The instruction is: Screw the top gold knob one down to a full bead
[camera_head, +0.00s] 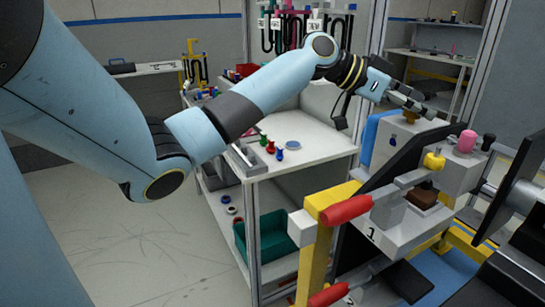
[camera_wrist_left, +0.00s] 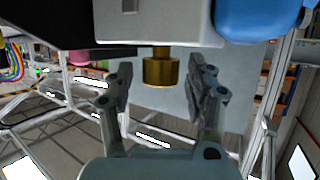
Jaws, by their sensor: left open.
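The gold knob (camera_wrist_left: 161,68) hangs from the underside of a grey block (camera_wrist_left: 160,22) as the left wrist view frames it. In the head view a gold-brown knob (camera_head: 410,117) shows at the top of the dashboard module, just below my left fingertips. My left gripper (camera_wrist_left: 160,82) is open, with one finger on each side of the gold knob and a visible gap to each. My left gripper also shows in the head view (camera_head: 412,104), reaching in over the module. I cannot tell how far the knob is screwed in. My right gripper is not in view.
A blue part (camera_wrist_left: 252,18) sits close beside the grey block. A yellow knob (camera_head: 433,161), a pink knob (camera_head: 467,141) and a dark knob (camera_head: 488,142) stand on the module. A red-handled yellow frame (camera_head: 315,240) is in front. A white bench (camera_head: 300,155) with small coloured parts is left.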

